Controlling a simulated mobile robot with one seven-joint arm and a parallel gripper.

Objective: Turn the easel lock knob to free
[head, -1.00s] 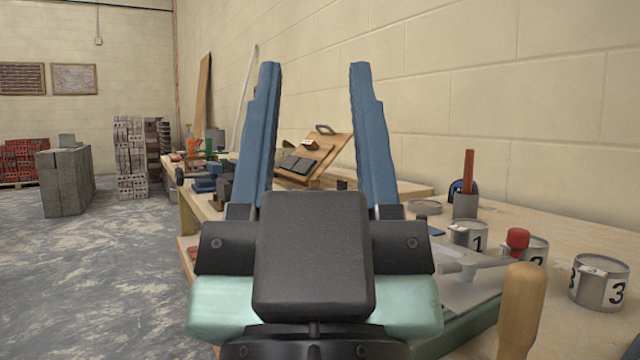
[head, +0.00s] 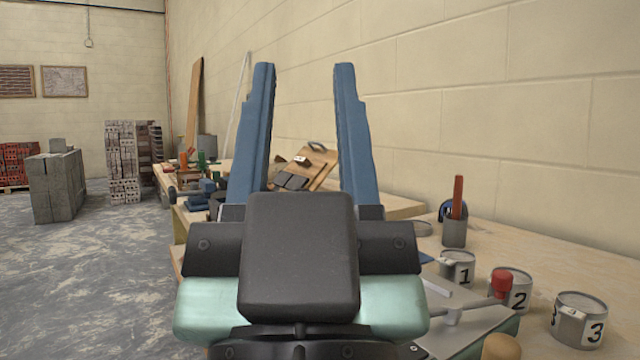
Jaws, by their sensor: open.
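The wooden easel (head: 321,168) stands on the bench ahead, its tilted board carrying dark tiles (head: 291,181). It shows between the two blue fingers of my gripper (head: 304,68), well beyond them. My gripper is open and empty, its fingers pointing up and forward. I cannot make out the lock knob; it is too small or hidden behind my gripper.
Numbered tubs 1 (head: 457,268), 2 (head: 508,289) and 3 (head: 580,320) stand on the bench at the right. A grey cup (head: 454,233) holds a red stick. Concrete blocks (head: 55,185) stand on the floor at left.

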